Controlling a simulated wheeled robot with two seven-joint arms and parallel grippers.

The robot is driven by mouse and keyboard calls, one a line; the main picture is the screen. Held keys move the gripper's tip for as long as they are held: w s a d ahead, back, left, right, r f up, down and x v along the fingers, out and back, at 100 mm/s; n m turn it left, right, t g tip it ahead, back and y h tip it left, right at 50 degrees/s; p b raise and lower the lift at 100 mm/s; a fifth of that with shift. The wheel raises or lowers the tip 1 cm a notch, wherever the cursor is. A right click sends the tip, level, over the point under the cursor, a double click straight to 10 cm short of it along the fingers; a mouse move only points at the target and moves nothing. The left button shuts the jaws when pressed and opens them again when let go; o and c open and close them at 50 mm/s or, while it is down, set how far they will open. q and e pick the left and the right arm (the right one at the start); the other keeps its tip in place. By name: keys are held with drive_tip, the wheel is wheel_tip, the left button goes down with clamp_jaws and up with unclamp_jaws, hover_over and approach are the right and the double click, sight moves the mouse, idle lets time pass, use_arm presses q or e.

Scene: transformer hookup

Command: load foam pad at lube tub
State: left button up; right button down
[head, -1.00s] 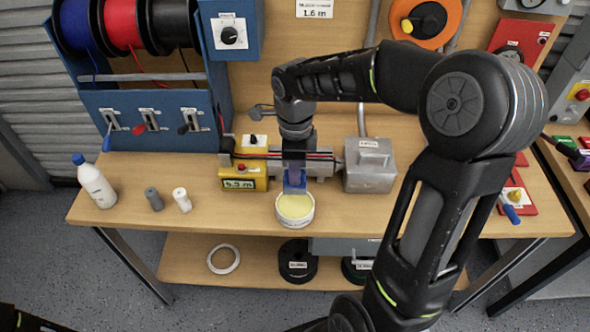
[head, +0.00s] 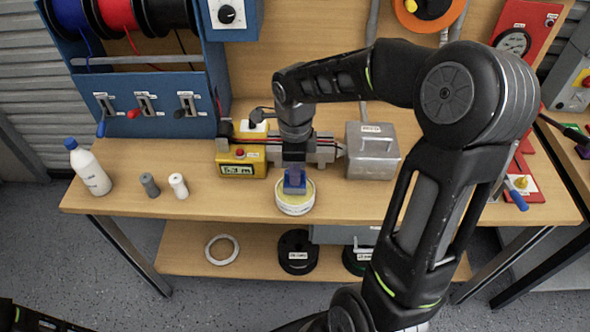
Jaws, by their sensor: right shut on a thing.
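The lube tub (head: 296,207) is a round white tub with pale yellow contents, near the front edge of the bench. My right gripper (head: 294,172) points down over it, shut on a blue block with a paler upper part, which I take to be the foam pad (head: 295,186). The pad's lower end is over the yellow contents, at or in the tub's opening; exact contact is hard to tell. The fingers hide part of the pad. Only a dark piece of my left arm shows at the bottom left; its gripper is not seen.
A yellow meter box (head: 240,163) stands left of the tub and a grey metal box (head: 372,152) to the right. A white bottle (head: 90,168), a grey cylinder (head: 149,185) and a white cylinder (head: 178,186) stand at left. The bench front between them and the tub is clear.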

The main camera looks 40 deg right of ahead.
drive_tip(key=shift+f+b, duration=0.5)
idle(0.8)
drive_tip(key=shift+s+f, duration=0.1)
drive_tip(key=shift+f, duration=0.05)
idle(1.7)
drive_tip(key=shift+r+p, duration=2.05)
drive_tip(key=shift+r, duration=1.6)
